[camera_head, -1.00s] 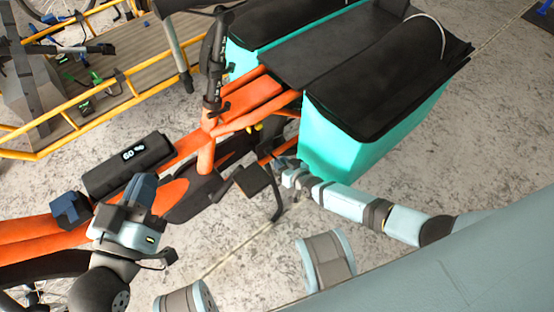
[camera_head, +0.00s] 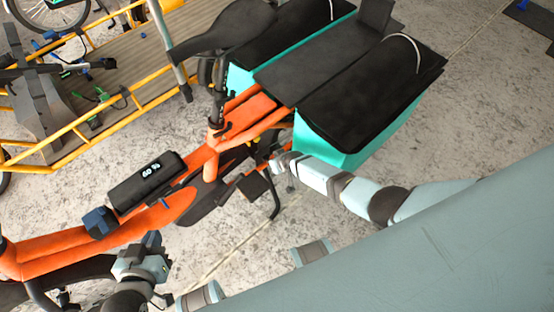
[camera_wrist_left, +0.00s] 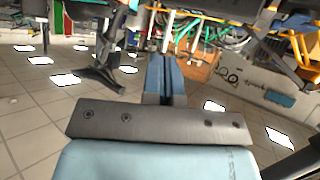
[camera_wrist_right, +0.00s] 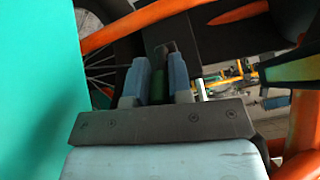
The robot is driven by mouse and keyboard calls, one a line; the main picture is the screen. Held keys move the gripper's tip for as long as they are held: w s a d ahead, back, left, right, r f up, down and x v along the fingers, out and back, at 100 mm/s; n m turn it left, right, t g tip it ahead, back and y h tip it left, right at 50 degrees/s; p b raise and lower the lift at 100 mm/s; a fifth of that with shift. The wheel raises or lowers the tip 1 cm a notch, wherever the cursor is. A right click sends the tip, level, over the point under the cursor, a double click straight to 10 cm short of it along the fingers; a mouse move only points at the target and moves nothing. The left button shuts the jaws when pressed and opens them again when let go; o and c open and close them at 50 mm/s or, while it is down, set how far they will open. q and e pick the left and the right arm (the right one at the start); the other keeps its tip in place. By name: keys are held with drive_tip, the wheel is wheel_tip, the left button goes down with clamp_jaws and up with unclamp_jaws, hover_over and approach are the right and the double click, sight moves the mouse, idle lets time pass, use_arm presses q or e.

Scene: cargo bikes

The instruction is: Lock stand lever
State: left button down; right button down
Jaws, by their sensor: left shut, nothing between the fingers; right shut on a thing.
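The orange cargo bike (camera_head: 248,120) stands with its black kickstand (camera_head: 274,200) down on the floor. My right gripper (camera_head: 277,164) is low beside the bike frame, between the pedal area and the teal pannier. In the right wrist view its blue fingers (camera_wrist_right: 159,82) are shut on a small dark green piece (camera_wrist_right: 158,88), which may be the stand lever. Most of that piece is hidden between the fingers. My left gripper (camera_head: 152,242) is shut and empty, below the front part of the orange frame. Its fingers (camera_wrist_left: 165,76) touch each other in the left wrist view.
Teal panniers (camera_head: 335,150) with black covers sit at the bike's rear, close to my right arm. A black battery (camera_head: 148,182) showing a percentage lies along the frame. A yellow-railed cargo bed (camera_head: 70,130) stands behind.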

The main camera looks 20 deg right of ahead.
use_arm(q)
drive_tip(key=shift+s+a+r+p, duration=0.1)
drive_tip(key=shift+a+p, duration=0.1)
drive_tip(key=shift+p, duration=0.5)
use_arm(e)
drive_tip(key=shift+w+a+r+g+h, duration=0.15)
drive_tip(key=shift+w+r+g+h, duration=0.2)
drive_tip(key=shift+g, duration=0.4)
drive_tip(key=shift+w+a+r+g+h, duration=0.15)
drive_tip(key=shift+w+r+g, duration=0.25)
drive_tip(key=shift+g, duration=0.35)
drive_tip(key=shift+d, duration=0.1)
drive_tip(key=c, duration=1)
unclamp_jaws()
drive_tip(key=shift+c, duration=0.2)
use_arm(q)
drive_tip(key=shift+r, duration=0.1)
use_arm(e)
drive_tip(key=shift+r, duration=0.15)
